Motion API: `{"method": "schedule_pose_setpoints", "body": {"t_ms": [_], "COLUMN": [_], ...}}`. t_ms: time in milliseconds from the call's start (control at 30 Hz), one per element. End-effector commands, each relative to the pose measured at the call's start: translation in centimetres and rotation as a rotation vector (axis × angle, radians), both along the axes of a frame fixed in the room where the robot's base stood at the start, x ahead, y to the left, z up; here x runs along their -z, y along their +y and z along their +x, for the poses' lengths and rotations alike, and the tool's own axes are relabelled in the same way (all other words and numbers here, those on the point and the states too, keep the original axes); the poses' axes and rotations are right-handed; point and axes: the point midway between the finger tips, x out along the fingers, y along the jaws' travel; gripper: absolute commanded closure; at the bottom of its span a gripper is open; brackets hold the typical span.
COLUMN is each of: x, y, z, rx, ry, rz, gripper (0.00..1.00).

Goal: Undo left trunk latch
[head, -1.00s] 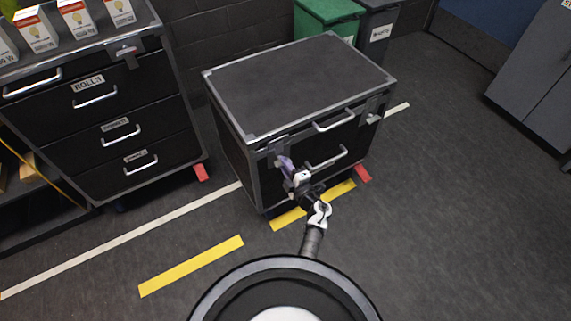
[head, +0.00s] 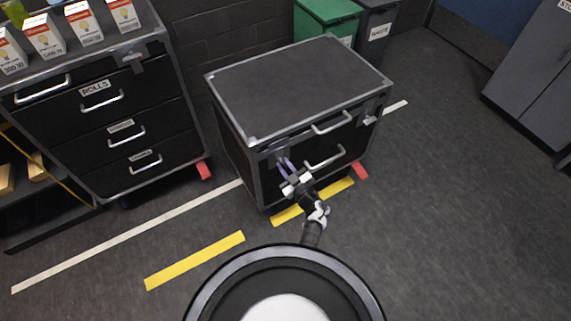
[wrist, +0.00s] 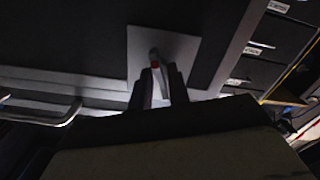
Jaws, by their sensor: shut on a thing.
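A black trunk (head: 298,85) with grey metal edges stands in the middle of the head view, its lid down. Its left latch is at the front left, largely hidden by my gripper (head: 284,163). In the wrist view the latch's pale plate (wrist: 178,45) shows, with a small red-tipped part (wrist: 154,62) between my gripper's fingers (wrist: 157,80). My gripper is shut on this latch part. The right latch (head: 370,110) sits at the front right of the trunk.
A black drawer cabinet (head: 110,115) with boxes on top (head: 82,22) stands at the left. Green and grey bins (head: 325,18) are behind the trunk. A grey cabinet (head: 530,75) is at the far right. The floor right of the trunk is clear.

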Motion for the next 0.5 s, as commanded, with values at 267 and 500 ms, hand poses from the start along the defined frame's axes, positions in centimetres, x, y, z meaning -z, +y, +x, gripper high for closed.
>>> {"method": "schedule_pose_setpoints", "body": {"t_ms": [267,500], "x": [-0.12,-0.03], "y": [-0.09,-0.07], "z": [-0.04,-0.04], "rx": [0.001,0.002], "ry": [0.109,0.171], "rz": [0.189,0.293], "gripper": [1.0,1.0]}}
